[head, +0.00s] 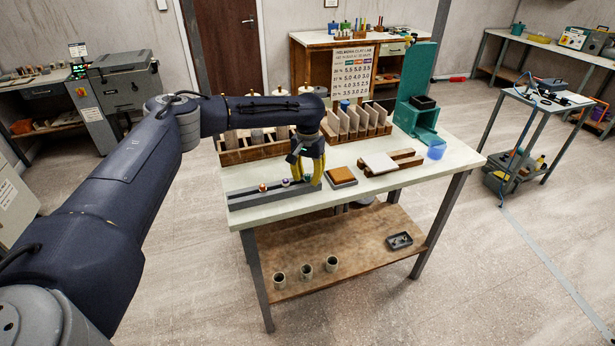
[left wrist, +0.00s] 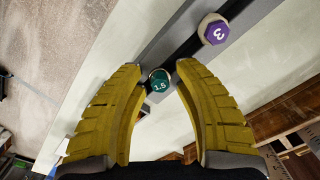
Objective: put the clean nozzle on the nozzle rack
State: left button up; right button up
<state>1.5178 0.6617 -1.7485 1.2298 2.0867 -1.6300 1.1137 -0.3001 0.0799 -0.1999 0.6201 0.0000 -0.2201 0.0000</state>
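The grey nozzle rack (head: 243,195), a long bar with a dark groove, lies along the front left of the bench; it also shows in the left wrist view (left wrist: 181,30). A reddish nozzle (head: 262,187) and a purple nozzle (head: 285,182) stand on it. The purple one, marked 3, shows in the left wrist view (left wrist: 214,30). My left gripper (head: 314,181) points down at the rack's right end. In the wrist view its yellow fingers (left wrist: 160,70) are apart around a green nozzle (left wrist: 159,79) marked 1.5, in line with the groove, with small gaps beside it. My right gripper is out of view.
The bench's front right is clear.

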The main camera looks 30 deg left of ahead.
pick_arm(q)
jog(key=shift+r, duration=0.15)
notch_tip(320, 180, up, 12)
dwell(0.6)
